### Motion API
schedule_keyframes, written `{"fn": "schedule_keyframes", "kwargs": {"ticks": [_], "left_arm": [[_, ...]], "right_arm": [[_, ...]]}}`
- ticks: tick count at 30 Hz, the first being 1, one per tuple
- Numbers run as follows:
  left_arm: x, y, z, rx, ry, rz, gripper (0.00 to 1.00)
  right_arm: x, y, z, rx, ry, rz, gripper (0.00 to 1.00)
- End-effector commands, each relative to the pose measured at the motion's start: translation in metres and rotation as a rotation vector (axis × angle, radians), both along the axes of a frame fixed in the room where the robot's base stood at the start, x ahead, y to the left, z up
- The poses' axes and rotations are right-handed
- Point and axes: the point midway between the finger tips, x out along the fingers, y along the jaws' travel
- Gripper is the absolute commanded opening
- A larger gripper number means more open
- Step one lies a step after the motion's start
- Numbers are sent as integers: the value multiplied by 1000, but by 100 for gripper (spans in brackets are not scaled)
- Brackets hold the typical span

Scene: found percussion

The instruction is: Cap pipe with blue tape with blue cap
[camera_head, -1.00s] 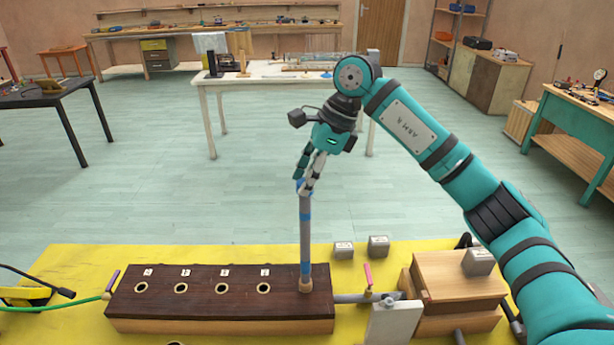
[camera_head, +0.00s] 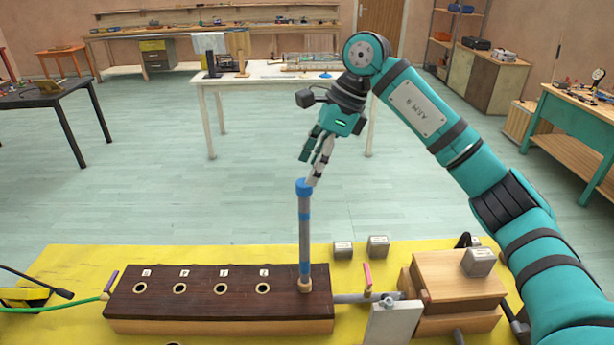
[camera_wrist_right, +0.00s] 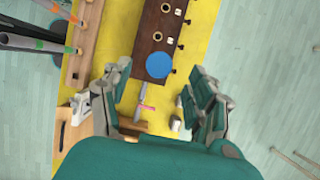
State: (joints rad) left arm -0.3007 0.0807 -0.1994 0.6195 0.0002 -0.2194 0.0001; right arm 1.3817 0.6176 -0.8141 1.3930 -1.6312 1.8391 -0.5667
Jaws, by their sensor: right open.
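The grey pipe with blue tape (camera_head: 305,240) stands upright in the right-end hole of the dark wooden block (camera_head: 220,285). The blue cap (camera_head: 304,187) sits on the top end of the pipe; it shows as a blue disc in the right wrist view (camera_wrist_right: 159,65). My right gripper (camera_head: 310,172) is open and empty just above and slightly right of the cap. In the right wrist view its fingers (camera_wrist_right: 160,105) are spread wide, with the cap beyond them. My left gripper is in neither view.
Several empty holes line the block's top. Small grey weights (camera_head: 378,246) stand behind it on the yellow mat (camera_head: 90,262). A wooden box (camera_head: 455,275) and a pale plate (camera_head: 395,322) stand at right. Other pipes (camera_wrist_right: 30,42) show in the wrist view. The air around the pipe is clear.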

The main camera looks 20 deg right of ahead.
Motion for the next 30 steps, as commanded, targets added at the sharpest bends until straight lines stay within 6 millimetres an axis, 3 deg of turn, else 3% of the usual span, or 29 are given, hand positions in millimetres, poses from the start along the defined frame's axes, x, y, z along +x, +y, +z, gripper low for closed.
{"fn": "schedule_keyframes", "kwargs": {"ticks": [6,12,30], "left_arm": [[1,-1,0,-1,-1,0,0],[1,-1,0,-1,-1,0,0],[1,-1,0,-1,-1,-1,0]], "right_arm": [[-4,-18,45,2,-2,-2,60],[-7,-28,68,1,0,-2,60],[-8,-30,74,0,1,-1,60]]}}
